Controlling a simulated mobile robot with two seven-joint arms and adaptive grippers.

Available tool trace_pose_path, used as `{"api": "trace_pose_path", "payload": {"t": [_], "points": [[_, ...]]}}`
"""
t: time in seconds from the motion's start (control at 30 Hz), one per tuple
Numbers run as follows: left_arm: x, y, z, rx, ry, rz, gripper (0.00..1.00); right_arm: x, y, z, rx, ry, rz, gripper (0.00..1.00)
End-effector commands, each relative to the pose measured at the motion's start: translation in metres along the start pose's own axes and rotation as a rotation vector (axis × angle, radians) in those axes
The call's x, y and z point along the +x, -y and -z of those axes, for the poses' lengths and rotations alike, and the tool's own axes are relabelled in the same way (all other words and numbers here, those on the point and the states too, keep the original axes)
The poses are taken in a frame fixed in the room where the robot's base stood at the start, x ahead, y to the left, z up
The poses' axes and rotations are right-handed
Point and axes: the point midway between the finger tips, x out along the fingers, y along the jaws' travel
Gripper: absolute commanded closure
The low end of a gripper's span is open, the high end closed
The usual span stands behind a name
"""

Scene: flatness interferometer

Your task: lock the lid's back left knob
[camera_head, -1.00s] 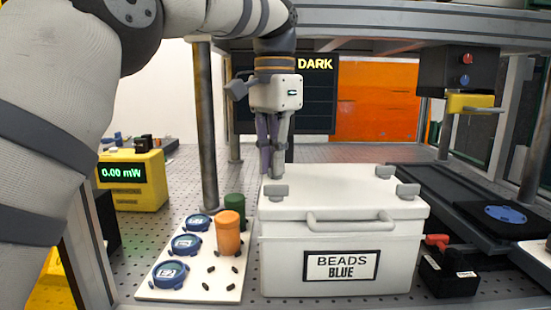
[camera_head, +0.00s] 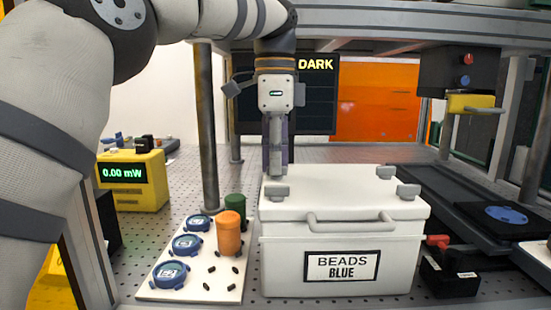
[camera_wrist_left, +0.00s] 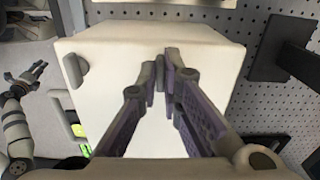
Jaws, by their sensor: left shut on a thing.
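The white box (camera_head: 340,265) labelled BEADS BLUE stands on the perforated table with its white lid (camera_head: 335,185) on. Grey knobs show at the lid's front left (camera_head: 275,191), back right (camera_head: 383,171) and front right (camera_head: 407,190).
A white board (camera_head: 205,285) with blue discs, an orange cylinder (camera_head: 230,232) and a green one (camera_head: 236,204) stands left of the box. A black block (camera_head: 448,278) with a red part is close on the right. A grey post (camera_head: 207,130) rises behind the board.

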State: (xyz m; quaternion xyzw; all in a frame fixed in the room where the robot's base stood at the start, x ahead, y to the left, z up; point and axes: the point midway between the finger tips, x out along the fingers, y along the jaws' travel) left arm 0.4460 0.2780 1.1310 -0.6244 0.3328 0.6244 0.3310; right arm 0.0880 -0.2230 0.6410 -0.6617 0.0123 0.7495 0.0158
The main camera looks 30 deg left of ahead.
Motion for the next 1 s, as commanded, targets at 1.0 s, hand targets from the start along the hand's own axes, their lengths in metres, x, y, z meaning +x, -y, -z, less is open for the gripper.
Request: {"api": "trace_pose_path", "payload": {"t": [1.0], "points": [[-0.0003, -0.0003, -0.0003, -0.105, 0.001, 0.002, 0.73, -0.0001, -0.0001, 0.0001, 0.000, 0.000, 0.000, 0.60]]}}
